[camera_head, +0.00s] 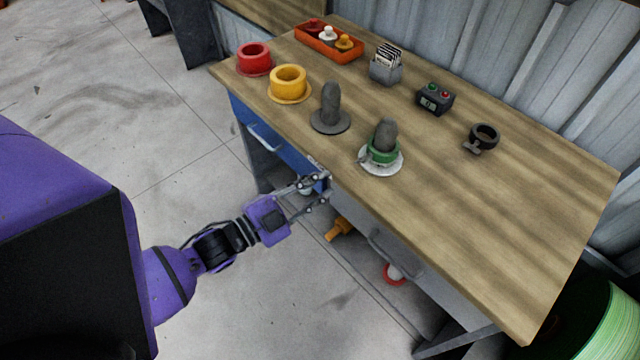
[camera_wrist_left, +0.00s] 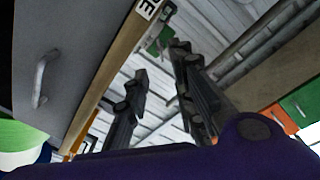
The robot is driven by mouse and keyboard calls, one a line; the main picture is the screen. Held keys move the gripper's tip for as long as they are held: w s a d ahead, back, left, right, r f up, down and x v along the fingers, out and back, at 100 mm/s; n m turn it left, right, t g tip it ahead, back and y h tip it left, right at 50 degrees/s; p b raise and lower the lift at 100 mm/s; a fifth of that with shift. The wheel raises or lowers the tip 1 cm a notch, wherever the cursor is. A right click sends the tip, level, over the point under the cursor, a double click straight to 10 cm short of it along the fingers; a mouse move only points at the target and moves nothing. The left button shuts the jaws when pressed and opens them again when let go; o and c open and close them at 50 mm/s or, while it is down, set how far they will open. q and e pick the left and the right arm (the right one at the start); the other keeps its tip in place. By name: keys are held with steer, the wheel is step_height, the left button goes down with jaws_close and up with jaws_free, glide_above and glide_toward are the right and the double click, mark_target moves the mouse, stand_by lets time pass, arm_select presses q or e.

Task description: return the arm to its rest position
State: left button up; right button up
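My left arm comes in from the left in the head view, with its purple wrist (camera_head: 268,220) beside the workbench front. My left gripper (camera_head: 321,189) is just in front of the bench edge, by the corner between the blue drawer (camera_head: 272,140) and the grey drawer (camera_head: 375,232). In the left wrist view the two dark fingers of the gripper (camera_wrist_left: 161,62) stand apart with nothing between them, so it is open and empty. My right gripper shows in neither view.
The wooden bench top (camera_head: 490,225) holds a red ring (camera_head: 254,59), a yellow ring (camera_head: 288,83), a bare grey post (camera_head: 331,105), a green ring (camera_head: 381,153) around another post, and an orange tray (camera_head: 328,46). Grey floor (camera_head: 240,310) is free in front of the bench.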

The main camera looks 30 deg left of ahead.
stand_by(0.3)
arm_select(q)
steer(key=s+a+f+n+g+y+p, duration=0.25)
steer(key=s+f+n+y, duration=0.3)
steer(key=f, duration=0.35)
steer(key=s+d+f+n+g+p, duration=0.1)
steer(key=s+n, duration=0.1)
steer(key=s, duration=0.4)
steer(key=s+d+f+n+g+y+p, duration=0.1)
steer(key=s+d+f+n+g+p, duration=0.1)
steer(key=s, duration=0.5)
steer(key=s+d+f+n+g+p, duration=0.1)
steer(key=s+n+g+p, duration=0.1)
steer(key=s, duration=0.4)
steer(key=shift+s+d+f+n+y, duration=0.2)
steer(key=shift+s+n+y, duration=0.15)
steer(key=shift+n, duration=0.2)
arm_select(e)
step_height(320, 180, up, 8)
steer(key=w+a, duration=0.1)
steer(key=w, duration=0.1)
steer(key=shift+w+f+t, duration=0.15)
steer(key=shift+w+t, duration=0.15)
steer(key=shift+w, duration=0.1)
arm_select(q)
steer(key=shift+w, duration=0.1)
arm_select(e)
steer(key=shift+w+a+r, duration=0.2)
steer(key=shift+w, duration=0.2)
